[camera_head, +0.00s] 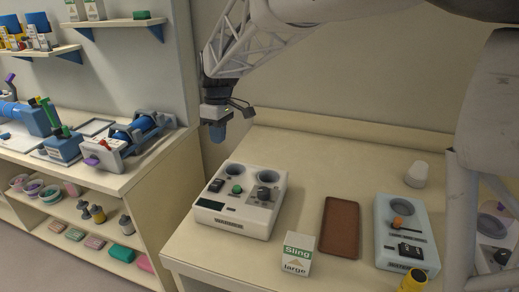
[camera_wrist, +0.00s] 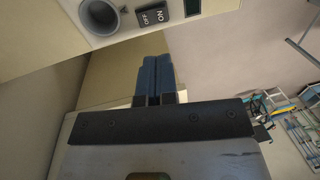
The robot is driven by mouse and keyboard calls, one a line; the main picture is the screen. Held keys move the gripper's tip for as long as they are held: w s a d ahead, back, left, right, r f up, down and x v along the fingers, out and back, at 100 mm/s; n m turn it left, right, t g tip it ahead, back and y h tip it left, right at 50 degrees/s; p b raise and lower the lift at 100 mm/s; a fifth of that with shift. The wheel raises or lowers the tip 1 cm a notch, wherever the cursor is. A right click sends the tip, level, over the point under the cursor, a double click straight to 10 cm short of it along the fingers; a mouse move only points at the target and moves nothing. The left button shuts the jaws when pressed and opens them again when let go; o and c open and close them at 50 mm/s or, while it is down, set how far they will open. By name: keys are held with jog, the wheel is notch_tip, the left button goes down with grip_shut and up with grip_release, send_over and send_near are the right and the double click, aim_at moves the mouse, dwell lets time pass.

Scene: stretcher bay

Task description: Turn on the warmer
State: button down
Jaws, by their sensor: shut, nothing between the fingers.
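A white two-well device (camera_head: 262,222), likely the warmer, stands on the table; the label on its front is too small to read. Its top has a black rocker switch (camera_head: 216,185), a green button (camera_head: 237,189), a dark knob (camera_head: 264,193) and a dark display (camera_head: 210,204). In the wrist view the rocker switch (camera_wrist: 152,15) carries ON and OFF lettering, upside down, beside a round well (camera_wrist: 99,15); which side is pressed I cannot tell. My gripper (camera_head: 217,137), with blue fingers, is shut and empty above and behind the device's back left, apart from it. Its fingertips (camera_wrist: 158,62) also show in the wrist view.
A light-blue device (camera_head: 420,255) with an orange-tipped lever and black switch stands at right. Between them are a brown tray (camera_head: 341,228) and a Sling box (camera_head: 298,254). A white cup (camera_head: 417,174) and yellow cup (camera_head: 413,281) stand nearby. A cluttered side counter (camera_head: 150,172) is left.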

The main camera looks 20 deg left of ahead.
aim_at(216, 183)
jog(key=shift+s+a+f, duration=0.1)
jog(key=shift+a+f, duration=0.15)
jog(key=shift+a, duration=0.6)
jog(key=f, duration=0.4)
jog(key=s+f, duration=0.1)
jog(key=f, duration=0.4)
jog(key=s+f, duration=0.1)
jog(key=f, duration=0.4)
jog(key=shift+s, duration=0.15)
jog(key=shift+f+t, duration=0.2)
jog(key=shift+t, duration=0.2)
jog(key=shift+w+r, duration=0.1)
jog(key=shift+w, duration=0.1)
jog(key=shift+w+r, duration=0.25)
jog(key=shift+w, duration=0.3)
